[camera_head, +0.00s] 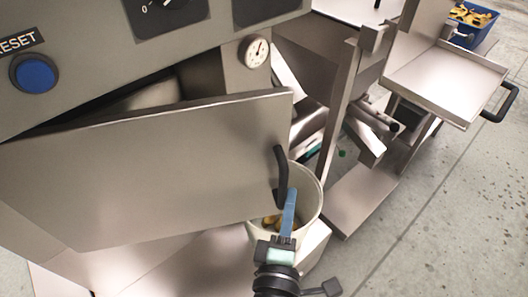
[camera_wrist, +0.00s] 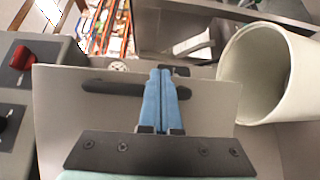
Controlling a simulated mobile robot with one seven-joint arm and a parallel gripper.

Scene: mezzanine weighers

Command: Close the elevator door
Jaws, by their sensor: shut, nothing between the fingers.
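The elevator door (camera_head: 140,175) is a flat grey metal panel standing ajar, with a dark gap between its top edge and the cabinet. Its black bar handle (camera_head: 281,176) is near the free right edge. In the wrist view the door (camera_wrist: 60,115) lies across the middle, with the handle (camera_wrist: 110,88) partly hidden behind my fingers. My gripper (camera_head: 291,192) has blue fingers, shut and empty, with tips close to the handle's lower end. The fingers also show in the wrist view (camera_wrist: 161,75). I cannot tell whether they touch the handle or door.
A pale bucket (camera_head: 312,190) with yellowish pieces inside stands just right of the door's edge and behind my gripper. The cabinet has a blue reset button (camera_head: 35,73) and a gauge (camera_head: 254,51). A metal tray (camera_head: 445,82) is at upper right.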

